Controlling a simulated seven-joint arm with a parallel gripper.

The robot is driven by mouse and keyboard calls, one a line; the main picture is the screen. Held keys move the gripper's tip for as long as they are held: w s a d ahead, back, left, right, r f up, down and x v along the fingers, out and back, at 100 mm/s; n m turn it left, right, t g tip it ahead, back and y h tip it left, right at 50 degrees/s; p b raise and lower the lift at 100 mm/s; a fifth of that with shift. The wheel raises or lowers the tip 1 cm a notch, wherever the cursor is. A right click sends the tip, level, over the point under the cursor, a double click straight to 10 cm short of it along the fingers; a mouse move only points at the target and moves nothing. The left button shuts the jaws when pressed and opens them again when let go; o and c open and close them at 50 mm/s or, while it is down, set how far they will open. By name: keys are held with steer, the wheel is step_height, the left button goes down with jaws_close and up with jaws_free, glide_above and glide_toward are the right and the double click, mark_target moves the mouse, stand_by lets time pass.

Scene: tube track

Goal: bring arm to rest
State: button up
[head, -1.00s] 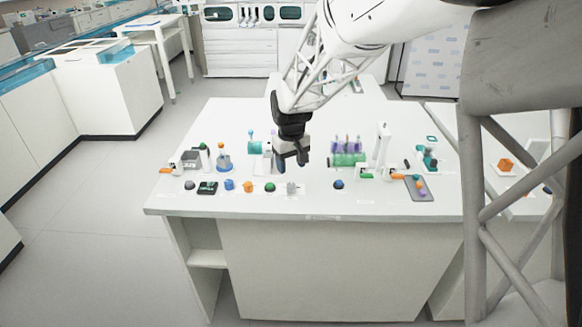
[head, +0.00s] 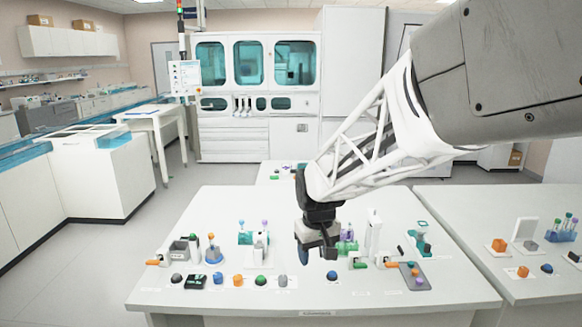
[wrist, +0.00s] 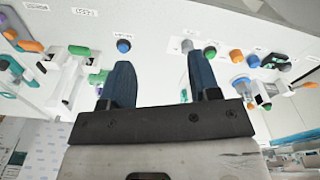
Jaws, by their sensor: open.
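My gripper (head: 318,257) hangs over the middle of the white table (head: 240,300) in the head view, with its fingers pointing down. In the wrist view my gripper (wrist: 157,75) shows two dark blue fingers wide apart with nothing between them. A blue knob (head: 331,275) stands on the table just below and to the right of the gripper in the head view. The tube rack (head: 346,246) with a green base is partly hidden behind the gripper.
Several coloured knobs line the front edge, among them an orange one (head: 238,280) and a green one (head: 261,280). A grey tray (head: 422,285) lies at right, near a white upright stand (head: 373,235). A second table (head: 480,240) stands at right.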

steer(key=s+d+r+m, duration=0.1)
steer(key=s+d, duration=0.3)
steer(key=s, duration=0.5)
steer(key=s+d+r+m+t, duration=0.1)
steer(key=s+d, duration=0.3)
steer(key=s, duration=0.6)
steer(key=s+d+r+m, duration=0.2)
steer(key=s+d, duration=0.2)
steer(key=s, duration=0.5)
steer(key=shift+s+d+r+t, duration=0.2)
steer(key=shift+d+r+t, duration=0.1)
steer(key=shift+t, duration=0.1)
steer(key=shift+c, duration=0.5)
